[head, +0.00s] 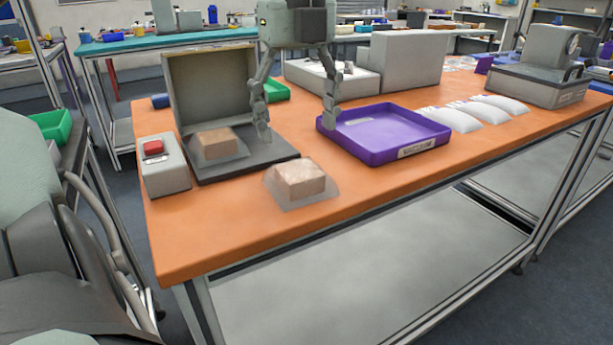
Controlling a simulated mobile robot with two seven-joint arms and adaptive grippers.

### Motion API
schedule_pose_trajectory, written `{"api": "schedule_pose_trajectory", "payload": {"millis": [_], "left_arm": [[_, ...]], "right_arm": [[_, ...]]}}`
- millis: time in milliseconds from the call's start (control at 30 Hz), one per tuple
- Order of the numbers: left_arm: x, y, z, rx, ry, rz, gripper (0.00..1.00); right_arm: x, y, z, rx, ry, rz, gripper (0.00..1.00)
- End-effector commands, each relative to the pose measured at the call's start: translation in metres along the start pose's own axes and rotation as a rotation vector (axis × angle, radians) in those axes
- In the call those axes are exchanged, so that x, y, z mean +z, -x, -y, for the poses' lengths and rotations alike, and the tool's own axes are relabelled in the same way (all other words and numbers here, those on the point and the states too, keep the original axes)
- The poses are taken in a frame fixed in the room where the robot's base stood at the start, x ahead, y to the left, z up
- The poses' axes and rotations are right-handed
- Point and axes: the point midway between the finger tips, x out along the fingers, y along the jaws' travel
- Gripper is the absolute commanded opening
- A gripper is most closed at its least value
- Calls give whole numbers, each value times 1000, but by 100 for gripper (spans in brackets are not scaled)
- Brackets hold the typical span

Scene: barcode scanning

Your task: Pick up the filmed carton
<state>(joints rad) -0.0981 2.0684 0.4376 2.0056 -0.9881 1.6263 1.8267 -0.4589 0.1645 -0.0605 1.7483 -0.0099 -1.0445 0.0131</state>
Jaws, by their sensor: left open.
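A light-brown carton (300,180) in clear film sits on the orange table near its front edge; the film spreads out around its base. A second, similar carton (214,144) with film around it sits on the dark base of an open grey machine (213,88). My left gripper (297,134) hangs from the top of the head view with its two fingers wide apart and nothing between them. It shows above and behind the front carton, between the machine and the purple tray. My right gripper is not in view.
A purple tray (385,151) with a label stands right of the gripper. A grey box with a red button (153,147) stands at the left edge. White pouches (455,119) and a grey device (540,75) lie farther right. The front strip of the table is clear.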

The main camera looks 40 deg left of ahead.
Motion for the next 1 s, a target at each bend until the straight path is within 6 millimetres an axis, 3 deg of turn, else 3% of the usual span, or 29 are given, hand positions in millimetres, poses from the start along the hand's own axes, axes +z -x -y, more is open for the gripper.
{"api": "schedule_pose_trajectory", "payload": {"millis": [133, 267, 400, 700, 1000], "left_arm": [[-4, -17, -2, 2, -4, -3, 74], [-10, -36, -4, 3, -4, -4, 74], [-11, -54, -4, 2, -1, -3, 74], [-10, -60, -4, -1, 0, 0, 74], [-10, -60, -4, -1, 0, 0, 39]], "right_arm": [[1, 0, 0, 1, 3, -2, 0], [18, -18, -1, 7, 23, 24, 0], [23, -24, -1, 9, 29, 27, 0], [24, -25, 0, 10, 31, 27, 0], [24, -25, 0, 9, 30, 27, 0]]}}
